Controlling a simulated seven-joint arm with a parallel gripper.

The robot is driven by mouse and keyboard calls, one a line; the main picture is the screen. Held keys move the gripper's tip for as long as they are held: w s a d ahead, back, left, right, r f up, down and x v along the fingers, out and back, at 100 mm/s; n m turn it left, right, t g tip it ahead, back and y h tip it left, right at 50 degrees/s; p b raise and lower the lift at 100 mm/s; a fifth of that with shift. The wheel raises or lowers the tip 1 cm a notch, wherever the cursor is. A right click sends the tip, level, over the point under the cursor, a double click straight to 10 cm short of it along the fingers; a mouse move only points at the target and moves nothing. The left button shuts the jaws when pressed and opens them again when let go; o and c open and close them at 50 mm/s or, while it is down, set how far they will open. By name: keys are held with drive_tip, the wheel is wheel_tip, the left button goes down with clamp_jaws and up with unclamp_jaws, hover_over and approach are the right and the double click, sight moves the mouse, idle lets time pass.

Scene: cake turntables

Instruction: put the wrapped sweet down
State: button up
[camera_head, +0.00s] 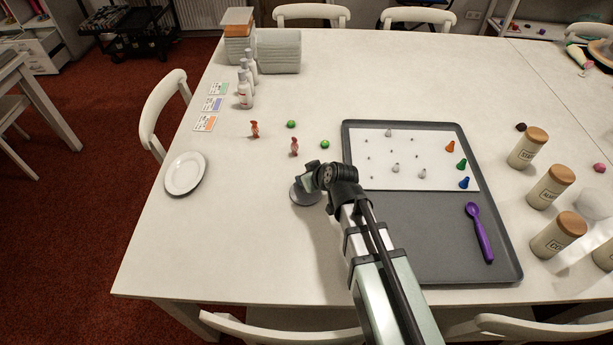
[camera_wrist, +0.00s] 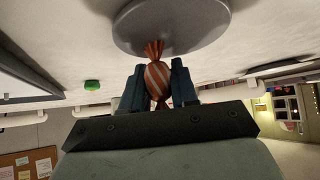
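A wrapped sweet (camera_wrist: 157,80) with orange-red and pale stripes sits between the two blue fingers of my gripper (camera_wrist: 157,72) in the wrist view. The fingers are closed against its sides. One twisted wrapper end points to the grey round turntable (camera_wrist: 172,30) and overlaps its edge in the picture; I cannot tell if they touch. In the head view my gripper (camera_head: 309,182) is over the turntable (camera_head: 302,197), left of the grey tray, and my arm hides the held sweet. Two other wrapped sweets, one (camera_head: 254,129) and another (camera_head: 294,147), stand on the table behind.
Green sweets (camera_head: 325,144) (camera_head: 291,124) lie nearby. The grey tray (camera_head: 430,262) holds a white sheet (camera_head: 375,178) with small pieces and a purple scoop (camera_head: 481,235). Jars (camera_head: 526,150) stand right. A white plate (camera_head: 184,173) lies left; the table between plate and turntable is clear.

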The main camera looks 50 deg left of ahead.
drive_tip(key=o, duration=0.5)
drive_tip(key=shift+c, duration=0.2)
drive_tip(key=shift+r, duration=0.15)
drive_tip(key=v, duration=1.2)
